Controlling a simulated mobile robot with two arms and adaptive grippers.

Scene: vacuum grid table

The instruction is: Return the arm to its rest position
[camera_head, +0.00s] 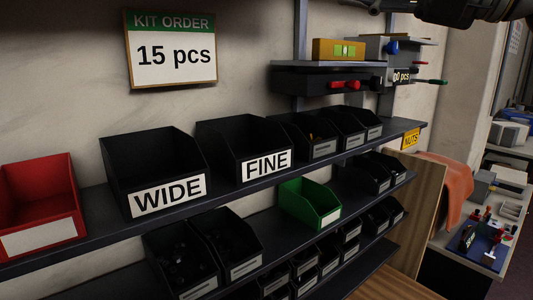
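A dark part of my arm (465,10) enters at the top right edge, high in front of the wall and above the shelves. A thin dark piece shows left of it at the top edge, and most of it is cut off by the frame. I cannot make out fingertips or anything held. No arm comes in from the left, and my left gripper is not in view.
Shelves carry a red bin (40,210), a black WIDE bin (155,170), a black FINE bin (243,148) and a green bin (309,204). A KIT ORDER sign (173,52) reads 15 pcs. A workbench (465,238) stands at right. A small upper shelf (345,66) is below the arm.

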